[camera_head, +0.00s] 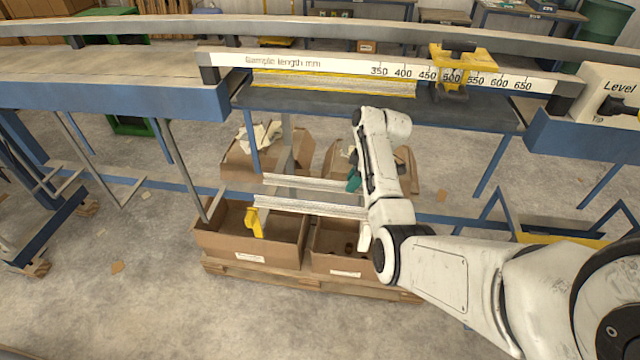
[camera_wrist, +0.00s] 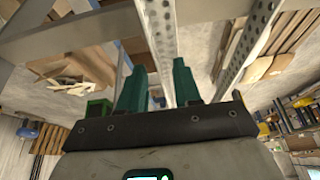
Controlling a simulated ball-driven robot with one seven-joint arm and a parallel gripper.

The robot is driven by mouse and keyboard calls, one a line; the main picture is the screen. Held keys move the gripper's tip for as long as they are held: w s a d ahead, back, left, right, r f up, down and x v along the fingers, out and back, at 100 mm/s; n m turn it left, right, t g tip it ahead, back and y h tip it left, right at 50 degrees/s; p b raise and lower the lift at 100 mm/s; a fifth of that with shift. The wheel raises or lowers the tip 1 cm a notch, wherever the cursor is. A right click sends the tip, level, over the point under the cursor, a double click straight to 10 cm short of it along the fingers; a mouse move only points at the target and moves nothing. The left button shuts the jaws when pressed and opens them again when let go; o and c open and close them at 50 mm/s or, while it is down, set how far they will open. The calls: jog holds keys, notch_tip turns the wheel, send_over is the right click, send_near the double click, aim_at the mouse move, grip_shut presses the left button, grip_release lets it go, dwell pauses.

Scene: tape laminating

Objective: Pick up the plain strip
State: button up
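Two long pale strips lie side by side below the bench, above the cardboard boxes in the head view: an upper one (camera_head: 300,181) and a lower one (camera_head: 305,206). A third strip with yellow edges (camera_head: 335,86) lies on the bench under the length scale. Which one is plain I cannot tell for sure. My gripper (camera_head: 353,181) is at the right end of the upper strip, partly hidden by my arm. In the wrist view my gripper (camera_wrist: 158,85) has its teal fingers apart, with a perforated pale bar (camera_wrist: 160,35) showing between and beyond them.
A yellow clamp (camera_head: 458,75) sits on the length scale (camera_head: 380,70). Open cardboard boxes (camera_head: 240,248) stand on a pallet under the strips. The blue bench frame (camera_head: 175,100) is above and left. The floor at left is mostly clear.

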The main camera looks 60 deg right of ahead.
grip_shut()
jog(key=shift+r, duration=0.1)
dwell(0.6)
jog(key=shift+r+b, duration=0.3)
jog(key=shift+r, duration=0.25)
notch_tip(320, 180, up, 2)
jog(key=shift+r+b, duration=0.1)
jog(key=shift+b, duration=0.3)
jog(key=s+a+p, duration=0.1)
jog(key=s+a, duration=0.1)
jog(key=s, duration=0.6)
jog(key=s+a+p, duration=0.1)
jog(key=s+a, duration=0.2)
jog(key=s, duration=0.6)
jog(key=shift+a, duration=0.25)
